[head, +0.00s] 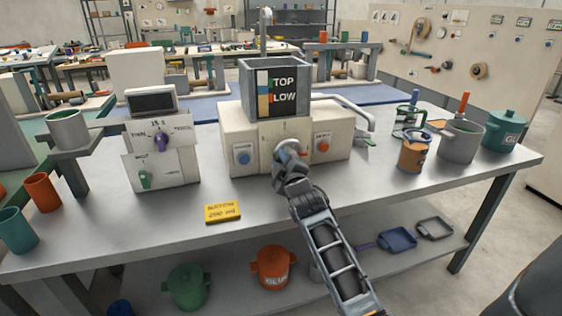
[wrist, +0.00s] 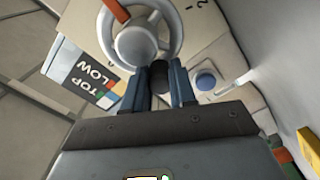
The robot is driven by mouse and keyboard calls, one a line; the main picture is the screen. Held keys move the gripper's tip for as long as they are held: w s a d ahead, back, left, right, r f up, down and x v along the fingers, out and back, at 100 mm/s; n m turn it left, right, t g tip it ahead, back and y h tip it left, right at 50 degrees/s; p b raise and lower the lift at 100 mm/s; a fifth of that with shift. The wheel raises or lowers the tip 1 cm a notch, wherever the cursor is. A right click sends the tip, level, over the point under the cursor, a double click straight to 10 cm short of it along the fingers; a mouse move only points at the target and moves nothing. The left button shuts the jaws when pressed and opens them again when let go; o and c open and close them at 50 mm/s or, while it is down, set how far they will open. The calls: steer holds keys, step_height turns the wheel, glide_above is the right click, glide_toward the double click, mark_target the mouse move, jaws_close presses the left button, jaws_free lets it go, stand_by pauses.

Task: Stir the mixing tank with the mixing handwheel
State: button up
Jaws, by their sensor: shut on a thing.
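The mixing tank (head: 248,93) is an open-topped grey box on a cream machine; its front label reads TOP and LOW. That label also shows in the wrist view. The mixing handwheel (head: 290,146) is on the machine's front, partly hidden by my gripper (head: 288,165) in the head view. In the wrist view the handwheel (wrist: 177,28) is a pale ring with a round hub and an orange-red bar. My gripper (wrist: 160,88) has its fingers on either side of a dark part at the wheel's lower rim, shut on the handwheel. The tank's contents are hidden.
A blue button (head: 242,157) and a red button (head: 323,146) flank the wheel. A control box (head: 160,160) with knobs stands left. A yellow sign (head: 222,212) lies in front. Cups and pots, including a grey pot (head: 461,142), stand right. The front tabletop is mostly clear.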

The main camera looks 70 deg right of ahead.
mark_target(294, 144)
jaws_close()
steer(key=shift+m, duration=0.3)
steer(key=m, duration=0.1)
steer(key=r+m, duration=0.1)
steer(key=shift+s+d+m, duration=0.1)
steer(key=shift+m, duration=0.2)
steer(key=m, duration=0.2)
steer(key=shift+s+d+r+m, duration=0.15)
steer(key=shift+r+m, duration=0.2)
steer(key=shift+m, duration=0.05)
steer(key=m, duration=0.2)
steer(key=r+m, duration=0.1)
steer(key=shift+s+d+m, duration=0.3)
steer(key=shift+s, duration=0.05)
steer(key=m, duration=0.1)
steer(key=s+m, duration=0.1)
steer(key=m, duration=0.1)
steer(key=d+m, duration=0.1)
steer(key=m, duration=0.1)
steer(key=shift+s+r, duration=0.15)
steer(key=shift+r, duration=0.1)
steer(key=shift+s+d+f+m, duration=0.1)
steer(key=shift+s+d+m, duration=0.1)
steer(key=shift+m, duration=0.65)
steer(key=shift+s+d+r+m, duration=0.15)
steer(key=shift+s+m, duration=0.1)
steer(key=shift+m, duration=0.65)
steer(key=shift+s+d+f+m, duration=0.15)
steer(key=shift+s+d+m, duration=0.05)
steer(key=shift+m, duration=0.65)
